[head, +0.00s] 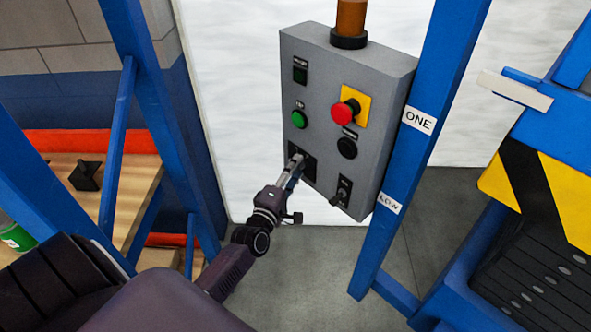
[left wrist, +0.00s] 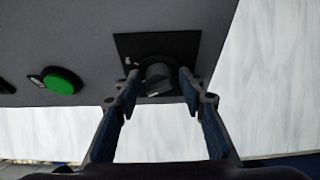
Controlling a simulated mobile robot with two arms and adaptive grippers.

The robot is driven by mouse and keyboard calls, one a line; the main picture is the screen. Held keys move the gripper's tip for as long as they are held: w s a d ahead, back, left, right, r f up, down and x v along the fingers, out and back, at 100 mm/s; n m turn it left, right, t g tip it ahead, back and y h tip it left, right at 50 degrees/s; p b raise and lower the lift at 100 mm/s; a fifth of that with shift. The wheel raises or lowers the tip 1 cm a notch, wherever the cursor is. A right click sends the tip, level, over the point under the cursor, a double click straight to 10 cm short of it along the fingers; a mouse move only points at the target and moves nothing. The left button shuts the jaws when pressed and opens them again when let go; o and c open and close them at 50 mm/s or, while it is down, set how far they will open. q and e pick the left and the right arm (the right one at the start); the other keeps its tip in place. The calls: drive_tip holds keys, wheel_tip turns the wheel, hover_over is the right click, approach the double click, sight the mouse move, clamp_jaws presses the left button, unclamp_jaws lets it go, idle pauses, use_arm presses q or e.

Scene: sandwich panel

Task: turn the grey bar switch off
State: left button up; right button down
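The grey bar switch (left wrist: 157,78) is a round dark grey knob with a raised bar, on a black square plate. In the left wrist view it sits between the fingertips of my left gripper (left wrist: 160,86). The fingers are apart, one on each side of the knob; the left finger looks closer to it, and a gap shows on the right. I cannot tell if either touches. In the head view my left gripper (head: 296,160) reaches the lower left of the grey control panel (head: 325,75) and hides most of the knob. My right gripper is not in view.
The panel also carries a green button (head: 299,119), a red mushroom button (head: 344,114), a black button (head: 347,148) and a toggle lever (head: 342,190). A blue post (head: 430,85) stands at its right. A wooden shelf (head: 135,190) is at the left.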

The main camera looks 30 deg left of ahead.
use_arm(q)
drive_tip(key=shift+o, duration=0.4)
drive_tip(key=s+d, duration=0.2)
drive_tip(key=s, duration=1)
